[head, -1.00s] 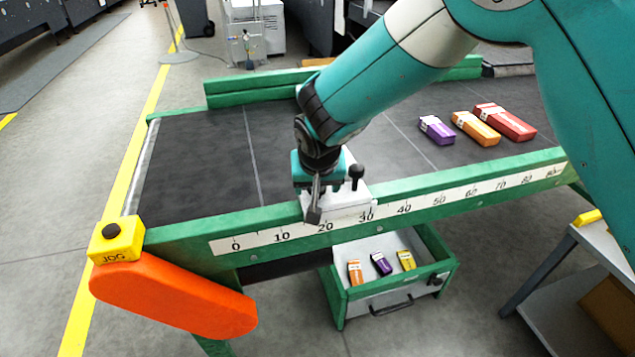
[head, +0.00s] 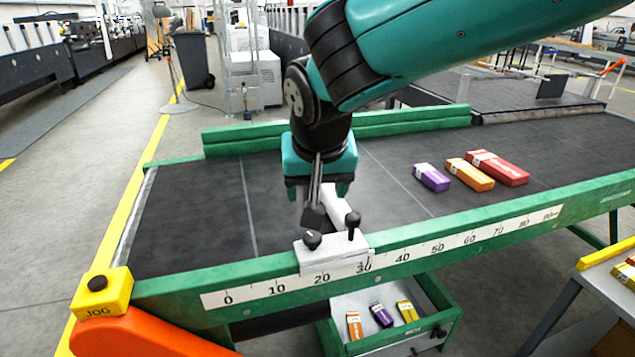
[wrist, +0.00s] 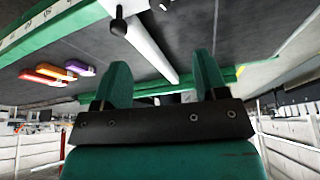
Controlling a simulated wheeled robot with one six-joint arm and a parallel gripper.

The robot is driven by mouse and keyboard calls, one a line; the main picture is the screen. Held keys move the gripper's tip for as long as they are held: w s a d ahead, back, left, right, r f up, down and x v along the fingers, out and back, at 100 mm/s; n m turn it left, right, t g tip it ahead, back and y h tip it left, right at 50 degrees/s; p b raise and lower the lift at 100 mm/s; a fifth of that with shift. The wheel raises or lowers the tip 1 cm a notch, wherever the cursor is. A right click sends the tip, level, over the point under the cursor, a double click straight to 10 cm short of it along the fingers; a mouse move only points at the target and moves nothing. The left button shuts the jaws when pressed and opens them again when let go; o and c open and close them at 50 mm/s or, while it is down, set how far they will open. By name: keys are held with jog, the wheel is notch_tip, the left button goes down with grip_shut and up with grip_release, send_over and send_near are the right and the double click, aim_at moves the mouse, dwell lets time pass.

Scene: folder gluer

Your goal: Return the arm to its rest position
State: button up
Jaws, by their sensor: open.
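My gripper (head: 323,190) hangs at the end of my teal arm above the dark conveyor belt (head: 190,220), just behind the white sliding stop (head: 333,252) with black knobs on the scale rail. In the wrist view its two teal fingers (wrist: 163,85) stand apart with nothing between them. The white bar of the stop (wrist: 150,45) shows beyond the fingers. I cannot tell from the head view how far the gripper is from the bar.
Purple (head: 432,177), orange (head: 470,174) and red (head: 498,167) cartons lie on the belt at right. A green drawer (head: 440,325) below holds small cartons. A yellow JOG box (head: 101,293) sits at the front left corner. The belt's left part is clear.

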jog(key=shift+s+r, duration=0.2)
jog(key=shift+r, duration=0.25)
jog(key=s+d+n+g+y, duration=0.2)
jog(key=s+d+n, duration=0.1)
jog(key=s+d, duration=0.4)
jog(key=s+d+r+n+g+y+p, duration=0.1)
jog(key=s+d, duration=0.6)
jog(key=s, duration=0.7)
jog(key=shift+d+n+g+y, duration=0.2)
jog(key=shift+n+g+y, duration=0.2)
jog(key=shift+n+g, duration=0.5)
jog(key=shift+a, duration=0.1)
